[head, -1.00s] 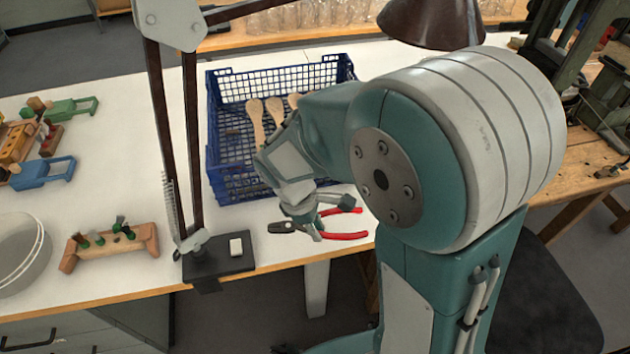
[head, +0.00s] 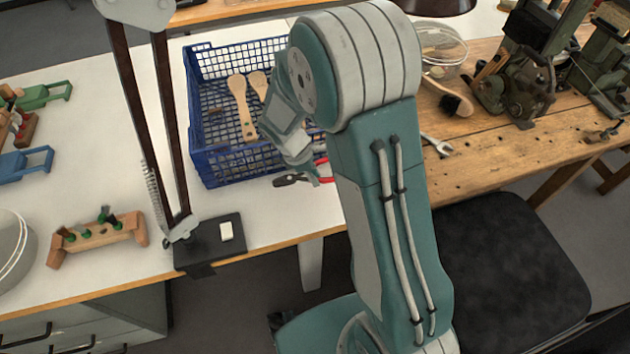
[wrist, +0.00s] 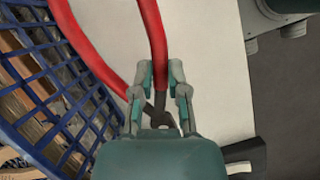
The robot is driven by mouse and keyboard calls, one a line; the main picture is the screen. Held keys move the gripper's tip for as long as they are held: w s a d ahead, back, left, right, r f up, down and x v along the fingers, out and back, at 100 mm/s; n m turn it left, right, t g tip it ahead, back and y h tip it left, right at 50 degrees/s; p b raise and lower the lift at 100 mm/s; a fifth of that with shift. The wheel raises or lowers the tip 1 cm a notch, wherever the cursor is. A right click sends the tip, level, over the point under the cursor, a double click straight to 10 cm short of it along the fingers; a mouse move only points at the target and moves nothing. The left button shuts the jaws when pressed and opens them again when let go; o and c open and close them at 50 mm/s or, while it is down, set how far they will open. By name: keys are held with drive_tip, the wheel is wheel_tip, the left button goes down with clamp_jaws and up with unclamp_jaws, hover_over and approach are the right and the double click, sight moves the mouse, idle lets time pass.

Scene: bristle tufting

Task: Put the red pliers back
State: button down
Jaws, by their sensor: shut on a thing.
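The red pliers (head: 325,178) have red handles and dark jaws. In the head view they show beside the front right of the blue basket, with the jaws pointing left and part of the handles hidden by my arm. My gripper (head: 304,170) is shut on them. In the wrist view the two red handles (wrist: 84,40) run away from me over the white bench top.
A wooden workbench (head: 480,140) with a wrench (head: 437,145) is at right.

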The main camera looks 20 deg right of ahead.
sight(318, 188)
drive_tip(key=shift+w+d+f, duration=0.15)
drive_tip(key=shift+w+f, duration=0.6)
drive_tip(key=shift+f, duration=0.2)
drive_tip(key=shift+d+f, duration=0.1)
drive_tip(key=shift+f, duration=1.45)
drive_tip(key=c, duration=0.6)
unclamp_jaws()
drive_tip(key=shift+f, duration=0.1)
drive_tip(key=shift+c, duration=0.2)
